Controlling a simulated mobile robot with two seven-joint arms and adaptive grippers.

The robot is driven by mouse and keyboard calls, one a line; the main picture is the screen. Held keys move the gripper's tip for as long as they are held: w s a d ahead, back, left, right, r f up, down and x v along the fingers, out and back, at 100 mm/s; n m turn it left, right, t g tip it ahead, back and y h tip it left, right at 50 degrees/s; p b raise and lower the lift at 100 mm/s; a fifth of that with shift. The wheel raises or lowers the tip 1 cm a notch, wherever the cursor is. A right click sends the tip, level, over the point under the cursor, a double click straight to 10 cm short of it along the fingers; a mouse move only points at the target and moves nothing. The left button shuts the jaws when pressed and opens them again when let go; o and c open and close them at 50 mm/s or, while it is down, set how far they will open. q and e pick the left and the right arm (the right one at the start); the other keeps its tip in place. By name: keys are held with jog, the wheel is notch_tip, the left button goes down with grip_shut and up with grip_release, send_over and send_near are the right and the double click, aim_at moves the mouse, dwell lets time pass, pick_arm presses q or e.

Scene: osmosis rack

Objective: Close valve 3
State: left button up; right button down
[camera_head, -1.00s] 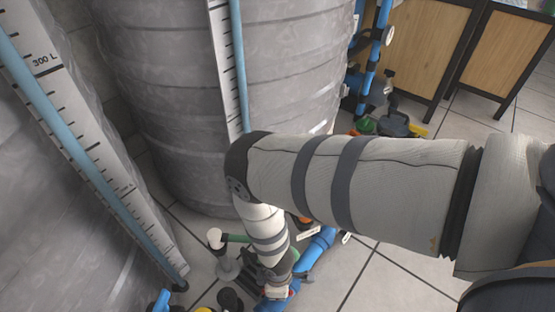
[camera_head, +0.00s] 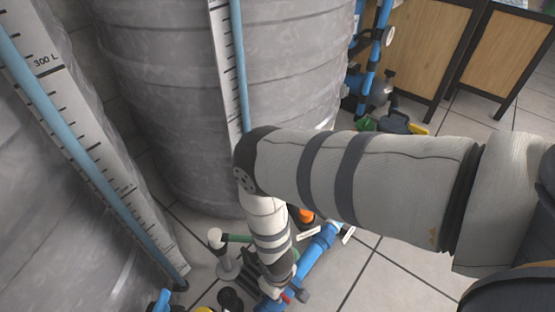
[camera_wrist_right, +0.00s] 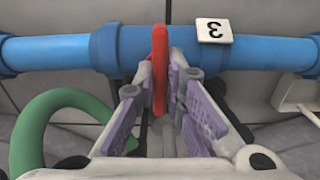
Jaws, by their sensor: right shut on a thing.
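Valve 3 has a red handle (camera_wrist_right: 159,68) on a blue pipe (camera_wrist_right: 60,52), beside a white tag marked 3 (camera_wrist_right: 214,31) that appears upside down in the right wrist view. My right gripper (camera_wrist_right: 160,92) is shut on the red handle, with a purple-padded finger on each side. From the wrist camera the handle is edge-on, across the pipe's line in the picture. In the head view my right gripper (camera_head: 278,286) is low at the blue pipe (camera_head: 315,262), partly hidden by my own wrist. My left gripper is not in view.
Large grey tanks (camera_head: 285,60) stand close behind and left of my arm, with a ruler strip (camera_head: 90,150) on the left one. A green hose (camera_wrist_right: 50,120) curves beside the gripper. Tiled floor (camera_head: 400,280) lies open at lower right; wooden cabinets (camera_head: 420,45) stand at back right.

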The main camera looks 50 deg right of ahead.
dwell(0.4)
jog(key=c, duration=1.7)
grip_release()
jog(key=shift+o, duration=0.2)
notch_tip(320, 180, up, 12)
